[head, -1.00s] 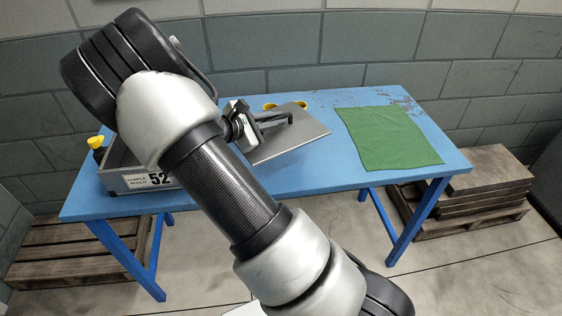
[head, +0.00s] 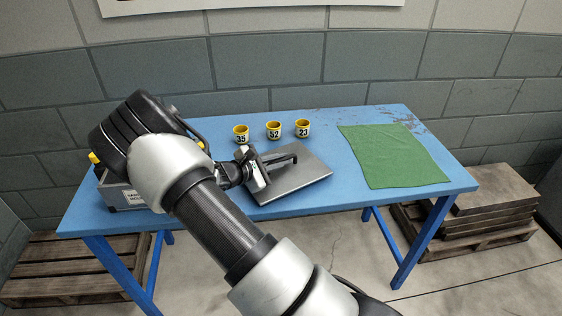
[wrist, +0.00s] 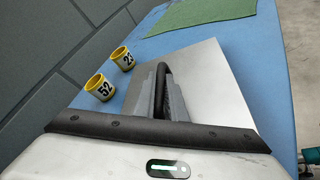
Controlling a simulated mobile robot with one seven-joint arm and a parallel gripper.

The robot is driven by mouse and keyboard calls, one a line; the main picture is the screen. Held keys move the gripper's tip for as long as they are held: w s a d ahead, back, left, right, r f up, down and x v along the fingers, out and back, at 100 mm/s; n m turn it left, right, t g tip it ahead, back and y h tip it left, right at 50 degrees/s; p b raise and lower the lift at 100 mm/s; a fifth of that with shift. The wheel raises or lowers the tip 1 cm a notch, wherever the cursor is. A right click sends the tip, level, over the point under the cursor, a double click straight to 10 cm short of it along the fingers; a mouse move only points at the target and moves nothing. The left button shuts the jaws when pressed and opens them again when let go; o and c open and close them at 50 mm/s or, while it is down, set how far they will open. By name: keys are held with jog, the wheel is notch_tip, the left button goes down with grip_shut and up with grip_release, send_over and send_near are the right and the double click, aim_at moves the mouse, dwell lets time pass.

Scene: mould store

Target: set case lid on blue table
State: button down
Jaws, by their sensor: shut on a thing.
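The case lid (head: 303,182) is a flat grey metal plate with a black bar handle (head: 284,158). My gripper (head: 267,168) is shut on that handle. The lid is over the middle of the blue table (head: 342,201), roughly level. I cannot tell whether its underside touches the tabletop. In the wrist view, the grey fingers (wrist: 163,95) are closed around the handle, with the lid (wrist: 215,85) beneath them and the blue tabletop (wrist: 190,35) beyond.
Three yellow numbered cups (head: 274,131) stand behind the lid. A green cloth (head: 394,156) lies to the right. A grey labelled case (head: 126,196) sits at the table's left end, partly behind my arm. Blue tabletop is clear between lid and cloth. Pallets (head: 488,197) stand on the floor.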

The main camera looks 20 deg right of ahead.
jog(key=shift+f, duration=0.15)
jog(key=c, duration=1.8)
grip_release()
